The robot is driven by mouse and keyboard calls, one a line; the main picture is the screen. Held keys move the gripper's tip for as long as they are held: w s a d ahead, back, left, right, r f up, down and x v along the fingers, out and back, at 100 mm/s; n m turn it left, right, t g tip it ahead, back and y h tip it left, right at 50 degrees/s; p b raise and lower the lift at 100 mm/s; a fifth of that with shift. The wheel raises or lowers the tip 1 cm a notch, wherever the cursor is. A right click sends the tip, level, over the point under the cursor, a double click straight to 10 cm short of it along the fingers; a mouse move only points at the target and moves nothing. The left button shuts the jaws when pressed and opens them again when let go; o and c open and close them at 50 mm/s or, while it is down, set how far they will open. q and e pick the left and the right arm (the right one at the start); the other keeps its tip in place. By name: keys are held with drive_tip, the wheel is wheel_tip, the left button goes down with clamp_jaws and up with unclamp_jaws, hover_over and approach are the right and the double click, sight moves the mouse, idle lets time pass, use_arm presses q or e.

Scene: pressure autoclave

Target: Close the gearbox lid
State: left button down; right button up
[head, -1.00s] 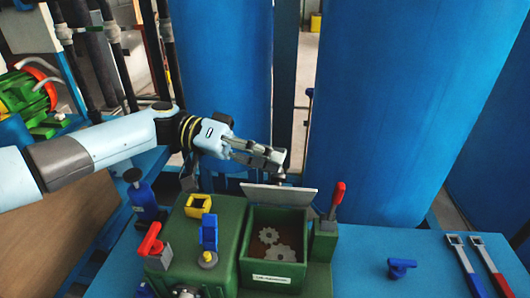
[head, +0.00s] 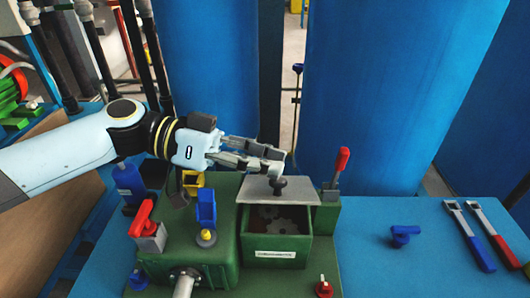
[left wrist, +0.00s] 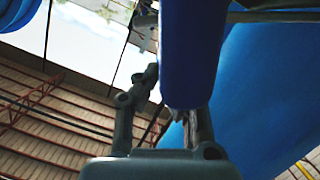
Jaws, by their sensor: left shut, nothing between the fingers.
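The green gearbox (head: 277,251) stands on the blue table with its top partly uncovered; grey gears (head: 279,226) show inside. Its grey lid (head: 305,192) is hinged at the back and slants down over the rear of the opening, with a dark knob (head: 278,185) on it. My left gripper (head: 279,161) is shut and empty, its fingertips just above and behind the knob. I cannot tell whether they touch the lid. In the left wrist view its fingers (left wrist: 168,105) point up past blue cylinders toward the roof. My right gripper is not in view.
A red-handled lever (head: 342,160) stands right of the gearbox. Blue (head: 206,207) and red (head: 142,220) handles stand left of it. A blue knob (head: 403,235) and two wrenches (head: 481,238) lie on the right of the table (head: 390,270). Tall blue tanks (head: 390,80) stand behind.

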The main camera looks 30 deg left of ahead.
sight(265, 197)
use_arm(q)
drive_tip(key=shift+s+d+f+m+t+y+b, duration=0.15)
drive_tip(key=shift+s+d+f+m+b, duration=0.15)
drive_tip(key=shift+s+f+m+b, duration=0.3)
drive_tip(key=shift+s+d+f+m+t+y+b, duration=0.15)
drive_tip(key=shift+s+d+f+m+b, duration=0.1)
drive_tip(key=shift+s+f+m+b, duration=0.35)
drive_tip(key=shift+w+r, duration=0.1)
drive_tip(key=shift+w, duration=0.15)
